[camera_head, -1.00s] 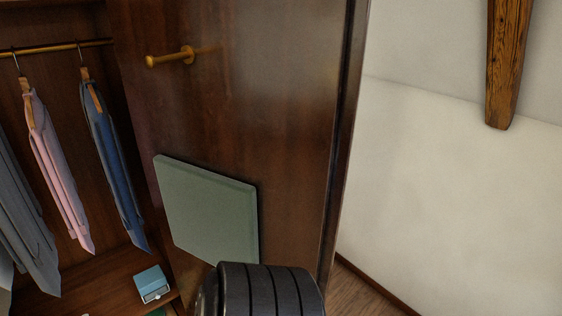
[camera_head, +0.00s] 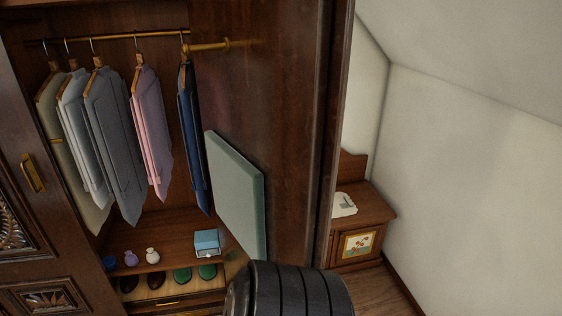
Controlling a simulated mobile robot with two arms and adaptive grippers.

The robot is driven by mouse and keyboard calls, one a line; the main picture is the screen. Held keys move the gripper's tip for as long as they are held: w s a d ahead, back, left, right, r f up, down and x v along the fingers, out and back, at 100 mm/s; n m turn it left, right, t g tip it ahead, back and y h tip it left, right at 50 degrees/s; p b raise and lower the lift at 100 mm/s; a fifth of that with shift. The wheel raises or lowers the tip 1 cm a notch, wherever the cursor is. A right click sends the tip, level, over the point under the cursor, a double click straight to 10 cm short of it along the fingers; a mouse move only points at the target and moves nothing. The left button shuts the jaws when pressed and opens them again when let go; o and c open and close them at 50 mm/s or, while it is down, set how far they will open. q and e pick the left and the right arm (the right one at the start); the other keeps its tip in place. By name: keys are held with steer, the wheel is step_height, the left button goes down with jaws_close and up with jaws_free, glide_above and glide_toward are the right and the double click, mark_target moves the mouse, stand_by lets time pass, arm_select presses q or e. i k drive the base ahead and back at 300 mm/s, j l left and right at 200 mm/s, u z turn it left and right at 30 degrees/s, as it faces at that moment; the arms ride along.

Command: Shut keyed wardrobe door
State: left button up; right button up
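The wardrobe's dark wooden door (camera_head: 285,110) stands open on the right side of the wardrobe interior. No key is visible on the open door. Neither gripper's fingers are in view.
Several garments (camera_head: 112,135) hang from a brass rail (camera_head: 118,38). A shelf below holds a blue box (camera_head: 207,242) and small bottles (camera_head: 131,258), with shoes (camera_head: 182,274) underneath. A carved left door (camera_head: 40,190) has a brass plate. A small wooden cabinet (camera_head: 365,215) stands behind the open door.

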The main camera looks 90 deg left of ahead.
mark_target(272, 76)
steer(key=i+u, duration=0.15)
steer(key=u, duration=0.3)
steer(key=i+j+u, duration=0.1)
steer(key=u, duration=0.35)
steer(key=i+l+u, duration=0.1)
steer(key=i+u, duration=0.15)
steer(key=u, duration=0.2)
steer(key=i+l+u, duration=0.1)
steer(key=u, duration=0.3)
steer(key=i+l+u, duration=0.15)
steer(key=u, duration=0.3)
steer(key=i+l+u, duration=0.1)
steer(key=u, duration=0.35)
steer(key=i+l+u, duration=0.15)
steer(key=i+u, duration=0.15)
steer(key=u, duration=0.15)
steer(key=i+l+u, duration=0.15)
steer(key=u, duration=0.35)
steer(key=i+l+u, duration=0.1)
steer(key=l+u, duration=0.2)
steer(key=u, duration=0.15)
steer(key=l+u, duration=0.3)
steer(key=u, duration=0.15)
